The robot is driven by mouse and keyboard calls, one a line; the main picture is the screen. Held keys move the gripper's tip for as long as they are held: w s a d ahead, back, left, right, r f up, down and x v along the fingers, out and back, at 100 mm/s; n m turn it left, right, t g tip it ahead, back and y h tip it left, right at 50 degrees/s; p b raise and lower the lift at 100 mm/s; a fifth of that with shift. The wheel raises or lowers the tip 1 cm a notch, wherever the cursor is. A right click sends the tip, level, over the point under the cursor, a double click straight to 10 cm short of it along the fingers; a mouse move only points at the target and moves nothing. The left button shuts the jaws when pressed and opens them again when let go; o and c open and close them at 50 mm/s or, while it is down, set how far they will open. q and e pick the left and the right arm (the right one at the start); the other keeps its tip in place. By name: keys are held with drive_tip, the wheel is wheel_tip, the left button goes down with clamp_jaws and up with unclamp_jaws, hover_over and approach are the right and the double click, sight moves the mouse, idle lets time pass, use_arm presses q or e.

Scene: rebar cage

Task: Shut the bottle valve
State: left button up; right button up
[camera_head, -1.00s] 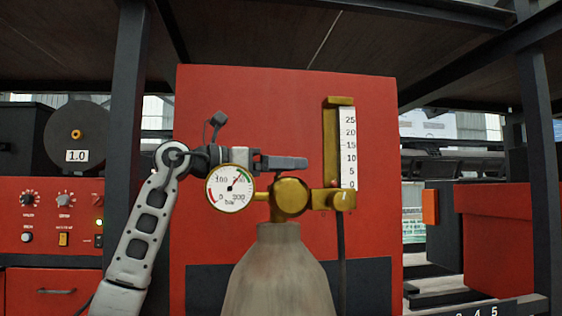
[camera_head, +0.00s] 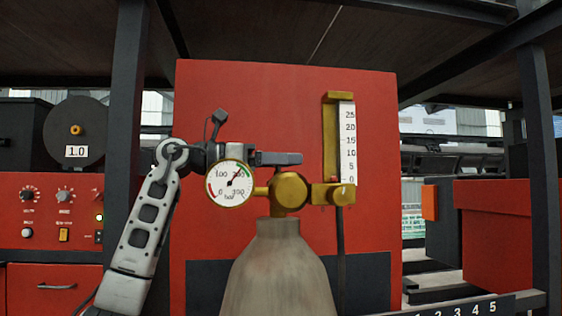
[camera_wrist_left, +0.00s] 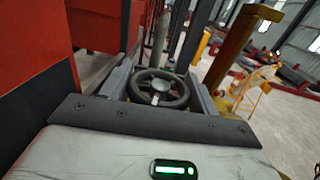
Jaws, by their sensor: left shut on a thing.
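The gas bottle (camera_head: 278,265) stands upright in the middle of the head view, with a brass valve body (camera_head: 290,193) on its neck. In the left wrist view the dark round valve handwheel (camera_wrist_left: 159,88) sits between the two fingers of my left gripper (camera_wrist_left: 160,90). In the head view my left gripper (camera_head: 280,158) reaches in from the left, just above the brass body. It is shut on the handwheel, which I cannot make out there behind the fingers. My right gripper is not in view.
A pressure gauge (camera_head: 230,184) sits left of the valve, close under my wrist. A brass flowmeter (camera_head: 331,140) with a scale (camera_head: 347,145) rises to the right. A red panel (camera_head: 230,100) stands behind. A dark post (camera_head: 126,130) is close to my arm.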

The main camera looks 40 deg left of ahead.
use_arm(q)
drive_tip(key=m+g+h, duration=0.4)
drive_tip(key=g+h, duration=0.1)
drive_tip(key=shift+r+m, duration=0.15)
drive_tip(key=shift+m, duration=0.15)
drive_tip(key=shift+s+d+m+g+h, duration=0.1)
drive_tip(key=shift+m+g+h, duration=0.9)
drive_tip(key=shift+m+g, duration=0.65)
drive_tip(key=shift+g, duration=0.85)
drive_tip(key=o, duration=1)
drive_tip(key=shift+c, duration=0.2)
